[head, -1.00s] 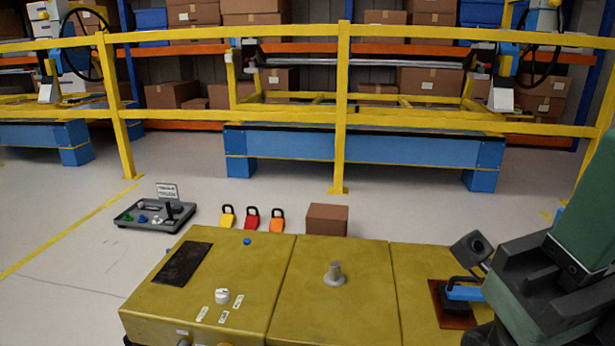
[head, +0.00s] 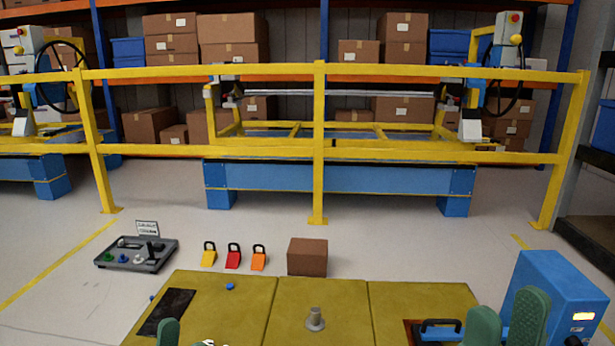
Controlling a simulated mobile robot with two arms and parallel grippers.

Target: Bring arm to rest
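My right gripper (head: 508,304) shows at the bottom right as two green finger pads standing apart, with a gap between them. It is in front of the blue box and just right of the black handle (head: 440,324) on the yellow dashboard module (head: 318,296). A little blue shows low between the pads; I cannot tell what it belongs to. My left gripper (head: 168,331) shows only as a green pad at the bottom edge, over the module's left part. The rest of it is cut off, so its opening is hidden.
A grey knob (head: 315,319) stands up mid-module. A blue box (head: 556,290) stands at its right. Behind are a grey control tray (head: 137,255), yellow, red and orange padlocks (head: 233,257) and a brown box (head: 307,257). A yellow railing (head: 318,155) crosses behind open floor.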

